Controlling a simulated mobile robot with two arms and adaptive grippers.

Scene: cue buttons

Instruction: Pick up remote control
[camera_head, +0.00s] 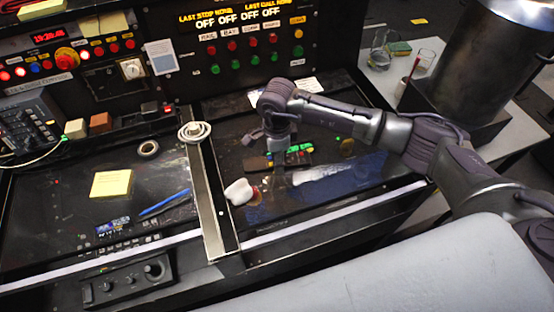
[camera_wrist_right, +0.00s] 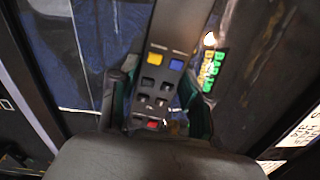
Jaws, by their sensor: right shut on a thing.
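The remote control (camera_wrist_right: 158,84) is a long dark handset with a yellow, a blue and a red button and several black keys. In the right wrist view it lies between the two fingers of my right gripper (camera_wrist_right: 156,104), which is shut on it. In the head view my right gripper (camera_head: 279,146) points down at the right half of the black console, and the remote is partly hidden below it. I cannot tell whether the remote is clear of the surface. My left gripper does not show.
A green-lettered item (camera_wrist_right: 212,72) lies beside the remote. Yellow notes (camera_head: 111,184) and a blue pen (camera_head: 164,202) lie further left. The button panel (camera_head: 245,45) rises behind.

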